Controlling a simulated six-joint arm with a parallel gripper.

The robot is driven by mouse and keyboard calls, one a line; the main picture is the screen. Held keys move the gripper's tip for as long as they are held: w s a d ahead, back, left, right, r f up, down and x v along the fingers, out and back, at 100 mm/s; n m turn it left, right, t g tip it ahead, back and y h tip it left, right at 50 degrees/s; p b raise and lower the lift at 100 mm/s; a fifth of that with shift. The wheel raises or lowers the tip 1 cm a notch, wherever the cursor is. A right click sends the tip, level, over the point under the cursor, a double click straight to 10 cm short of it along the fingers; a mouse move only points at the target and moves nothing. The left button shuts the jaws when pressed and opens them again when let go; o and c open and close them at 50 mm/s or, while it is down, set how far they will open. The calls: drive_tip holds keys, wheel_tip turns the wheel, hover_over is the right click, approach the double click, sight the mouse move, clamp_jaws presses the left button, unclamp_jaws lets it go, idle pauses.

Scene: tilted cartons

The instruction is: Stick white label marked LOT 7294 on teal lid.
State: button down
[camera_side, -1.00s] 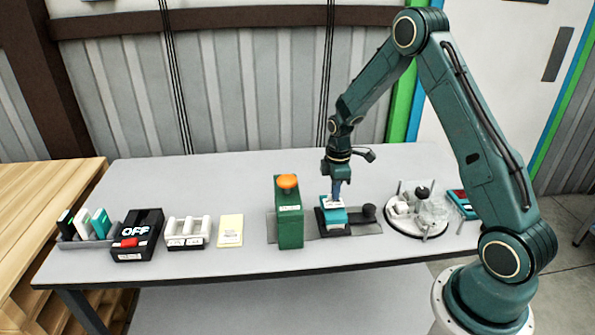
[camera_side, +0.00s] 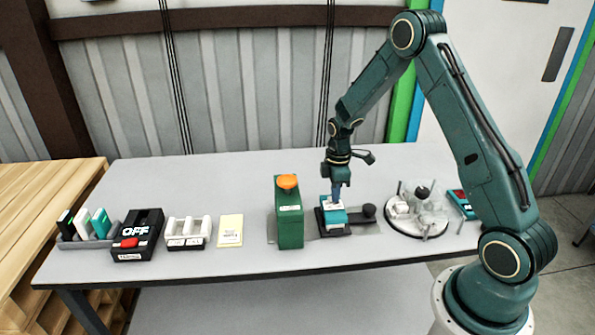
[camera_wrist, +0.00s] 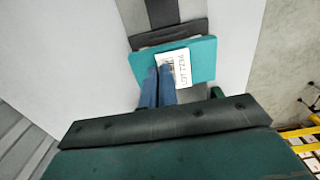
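The teal lid (camera_side: 333,215) is the top of a small teal box on a black base, under my gripper (camera_side: 336,198). It also shows in the wrist view (camera_wrist: 204,58). I cannot tell whether the label lies fully flat.
A green box with an orange knob (camera_side: 288,212) stands close left of the lid. A round clear fixture (camera_side: 418,210) is to the right.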

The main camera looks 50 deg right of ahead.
drive_tip(key=shift+f, duration=0.25)
idle(0.6)
drive_tip(key=c, duration=1.6)
unclamp_jaws()
drive_tip(key=shift+r, duration=0.15)
wheel_tip(320, 180, up, 14)
drive_tip(key=shift+f, duration=0.2)
drive_tip(key=shift+r, duration=0.15)
wheel_tip(320, 180, up, 6)
drive_tip(key=shift+f, duration=0.2)
drive_tip(key=shift+a+r, duration=0.1)
